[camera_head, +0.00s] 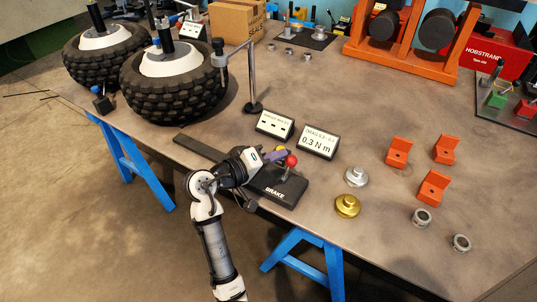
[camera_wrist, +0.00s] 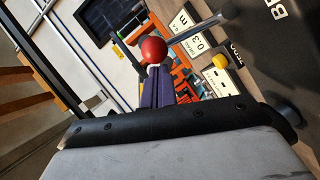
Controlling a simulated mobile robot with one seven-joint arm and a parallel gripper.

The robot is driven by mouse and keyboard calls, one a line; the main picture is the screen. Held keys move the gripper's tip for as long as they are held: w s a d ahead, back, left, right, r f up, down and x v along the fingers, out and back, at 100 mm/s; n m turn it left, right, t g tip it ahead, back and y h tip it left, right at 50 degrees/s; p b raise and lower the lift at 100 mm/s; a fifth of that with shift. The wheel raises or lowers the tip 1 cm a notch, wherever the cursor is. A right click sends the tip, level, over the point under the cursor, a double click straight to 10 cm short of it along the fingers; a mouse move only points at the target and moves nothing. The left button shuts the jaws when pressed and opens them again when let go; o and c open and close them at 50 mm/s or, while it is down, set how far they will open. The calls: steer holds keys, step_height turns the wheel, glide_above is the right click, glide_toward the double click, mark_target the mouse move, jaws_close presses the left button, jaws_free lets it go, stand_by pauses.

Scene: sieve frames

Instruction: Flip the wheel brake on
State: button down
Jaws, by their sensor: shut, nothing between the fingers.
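The brake is a dark block lettered BRAKE (camera_head: 268,187) near the front edge of the table. A lever with a red ball knob (camera_head: 291,160) rises from it. My gripper (camera_head: 283,154) is at the knob's left, its purple fingers shut and empty. In the wrist view, the red knob (camera_wrist: 153,49) appears right at the tips of my closed fingers (camera_wrist: 157,72); I cannot tell whether they touch. The metal lever rod (camera_wrist: 198,31) runs from the knob to the dark base (camera_wrist: 263,48). My gripper hides part of the base in the head view.
Two display signs (camera_head: 317,142) stand behind the brake. Two big tyres (camera_head: 172,85) and a metal stand (camera_head: 254,105) are at the left. Silver and gold knobs (camera_head: 347,206), orange brackets (camera_head: 397,152) and metal rings lie to the right. A yellow button (camera_wrist: 220,61) shows in the wrist view.

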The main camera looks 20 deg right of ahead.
steer(key=shift+s+d+m+t+y, duration=0.3)
steer(key=shift+s+d+m+y, duration=0.4)
steer(key=shift+s+m, duration=0.3)
steer(key=shift+d, duration=0.1)
